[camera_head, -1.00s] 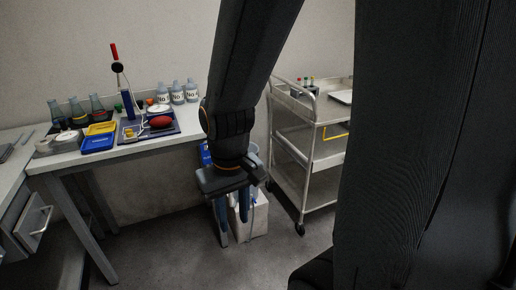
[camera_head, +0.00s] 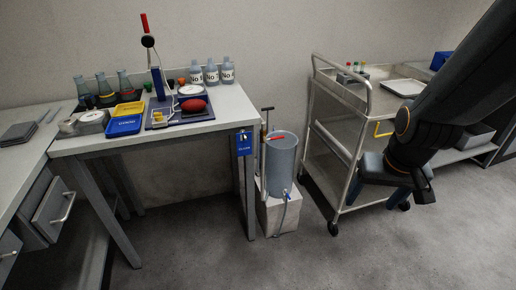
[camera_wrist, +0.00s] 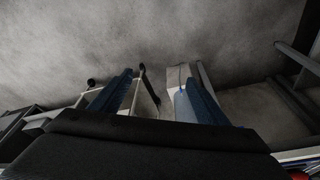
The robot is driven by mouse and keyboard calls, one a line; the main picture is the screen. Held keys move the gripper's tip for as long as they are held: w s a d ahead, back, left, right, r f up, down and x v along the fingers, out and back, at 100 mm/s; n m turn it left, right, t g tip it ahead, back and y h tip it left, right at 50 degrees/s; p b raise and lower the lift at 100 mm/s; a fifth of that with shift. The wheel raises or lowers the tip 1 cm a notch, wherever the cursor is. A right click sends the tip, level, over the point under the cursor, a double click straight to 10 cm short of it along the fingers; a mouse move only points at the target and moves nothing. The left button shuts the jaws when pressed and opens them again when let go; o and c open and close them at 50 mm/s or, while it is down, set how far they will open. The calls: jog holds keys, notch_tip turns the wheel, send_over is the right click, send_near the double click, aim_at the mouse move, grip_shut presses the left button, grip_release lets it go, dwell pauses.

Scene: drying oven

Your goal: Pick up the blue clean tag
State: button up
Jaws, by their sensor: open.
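The blue tag (camera_head: 243,143) with white lettering hangs at the front right corner of the grey table in the head view. My gripper (camera_head: 378,194) is well to the right of the tag, in front of the steel cart, pointing down. In the wrist view my gripper (camera_wrist: 159,80) shows two blue fingers spread apart with nothing held between them. I cannot make out the tag in the wrist view.
A grey bucket (camera_head: 281,160) on a white block stands between the table (camera_head: 215,124) and the steel cart (camera_head: 345,150). Blue (camera_head: 123,127) and yellow (camera_head: 128,108) trays, flasks and bottles sit on the table. The floor in front is clear.

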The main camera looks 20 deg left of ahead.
jog(key=w+a+f+n+t+y+b, duration=0.1)
jog(key=w+a+f+n+t+b, duration=0.25)
jog(key=w+a, duration=0.6)
jog(key=n+t+y+b, duration=0.2)
jog(key=t+y+b, duration=0.65)
jog(key=b, duration=0.35)
send_near(244, 134)
jog(key=w+a+f, duration=0.1)
jog(key=w+a, duration=0.1)
jog(key=x, duration=0.7)
jog(key=shift+w+r, duration=0.1)
jog(key=shift+w, duration=0.2)
jog(key=c, duration=1.1)
